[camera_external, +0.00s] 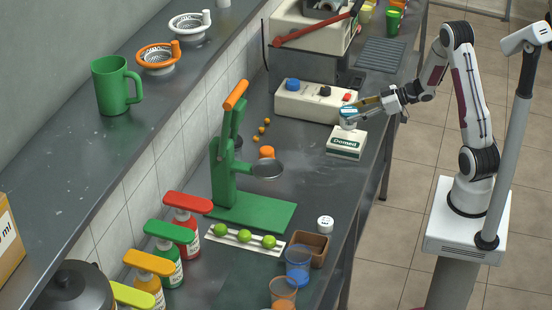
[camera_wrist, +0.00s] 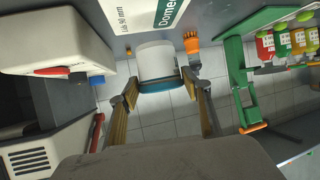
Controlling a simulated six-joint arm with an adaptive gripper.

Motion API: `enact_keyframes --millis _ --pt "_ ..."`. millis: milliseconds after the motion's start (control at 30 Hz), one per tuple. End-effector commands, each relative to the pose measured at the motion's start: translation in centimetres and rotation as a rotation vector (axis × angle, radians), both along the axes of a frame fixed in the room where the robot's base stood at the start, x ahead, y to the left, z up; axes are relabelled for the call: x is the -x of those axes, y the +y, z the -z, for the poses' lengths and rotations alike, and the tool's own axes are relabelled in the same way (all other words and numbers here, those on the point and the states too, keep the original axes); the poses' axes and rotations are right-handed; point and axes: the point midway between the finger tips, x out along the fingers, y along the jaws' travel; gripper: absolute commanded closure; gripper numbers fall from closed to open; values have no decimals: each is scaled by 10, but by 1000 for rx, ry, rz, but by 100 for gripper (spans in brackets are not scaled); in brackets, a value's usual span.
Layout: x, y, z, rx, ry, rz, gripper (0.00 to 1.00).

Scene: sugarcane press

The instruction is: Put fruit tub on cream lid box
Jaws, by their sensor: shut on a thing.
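The cream lid box (camera_external: 345,143), with a green "Domed" label, sits on the dark counter near its right edge. It also shows at the top of the wrist view (camera_wrist: 125,12). My gripper (camera_external: 357,112) is shut on the fruit tub (camera_external: 348,122), a small white tub with a blue rim. In the wrist view the tub (camera_wrist: 155,58) is between the two fingers (camera_wrist: 160,88). The tub is over the box's top; I cannot tell whether it touches. Its contents are hidden.
A cream control box (camera_external: 312,101) with coloured buttons stands just behind the lid box. A green press (camera_external: 225,175) with an orange handle is to the left. Several limes, sauce bottles and cups stand toward the front. Some bare counter lies around the lid box.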

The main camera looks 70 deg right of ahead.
Motion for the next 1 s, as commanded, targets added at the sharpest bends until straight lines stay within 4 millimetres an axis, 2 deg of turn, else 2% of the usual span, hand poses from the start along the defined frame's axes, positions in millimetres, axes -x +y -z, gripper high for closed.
enact_keyframes --millis 567,1000 --pt "0 0 9 0 -1 0 79" --pt "0 0 44 -2 0 1 79"
